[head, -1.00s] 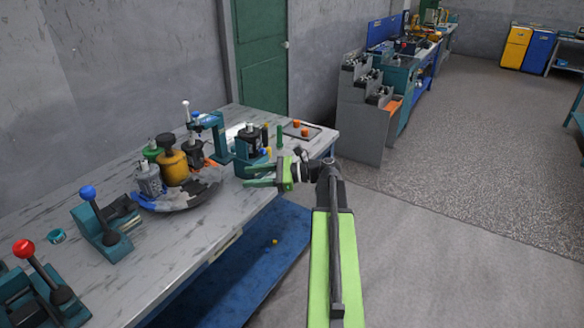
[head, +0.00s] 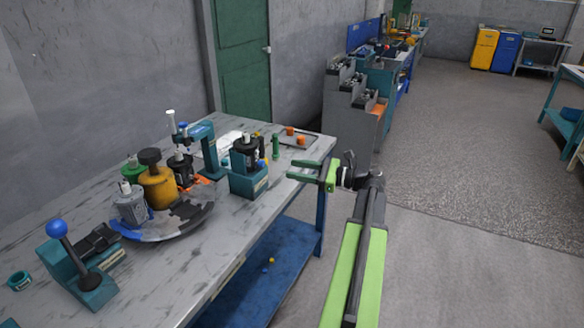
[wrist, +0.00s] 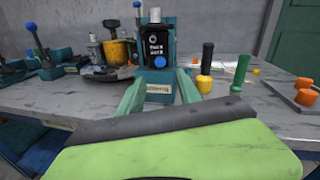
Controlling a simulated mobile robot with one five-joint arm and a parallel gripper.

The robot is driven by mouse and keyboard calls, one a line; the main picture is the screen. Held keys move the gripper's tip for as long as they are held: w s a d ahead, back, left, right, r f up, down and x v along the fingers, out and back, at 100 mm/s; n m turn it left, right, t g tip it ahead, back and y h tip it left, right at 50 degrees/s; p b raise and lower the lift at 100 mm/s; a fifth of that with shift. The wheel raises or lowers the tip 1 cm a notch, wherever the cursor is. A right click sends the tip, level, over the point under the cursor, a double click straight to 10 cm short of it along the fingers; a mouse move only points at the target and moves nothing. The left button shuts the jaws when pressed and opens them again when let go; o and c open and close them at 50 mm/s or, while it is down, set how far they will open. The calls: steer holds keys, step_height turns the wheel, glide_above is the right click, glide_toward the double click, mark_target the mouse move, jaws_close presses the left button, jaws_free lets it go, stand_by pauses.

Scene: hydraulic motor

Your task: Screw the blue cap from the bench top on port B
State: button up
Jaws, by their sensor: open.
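A black hydraulic motor (head: 245,150) stands upright in a teal fixture (head: 248,184) near the bench's front edge. In the wrist view the motor (wrist: 155,45) is straight ahead, with small white lettering on its face. A round blue cap (wrist: 160,62) shows low on the motor's front; I cannot tell whether it is seated on a port, or which one. My gripper (head: 292,169) is open and empty, to the right of the fixture and apart from it, pointing left. In the wrist view its teal fingers (wrist: 161,90) frame the fixture's lower part.
A yellow-based black-handled item (wrist: 203,84) and a green post (wrist: 240,72) stand right of the fixture. A tray (head: 307,140) holds orange pieces. A round turntable (head: 190,222) with several motors is at left.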

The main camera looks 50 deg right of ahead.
mark_target(264, 164)
steer(key=shift+x, duration=4.55)
jaws_close()
steer(key=m, duration=0.4)
steer(key=shift+c, duration=1.2)
jaws_free()
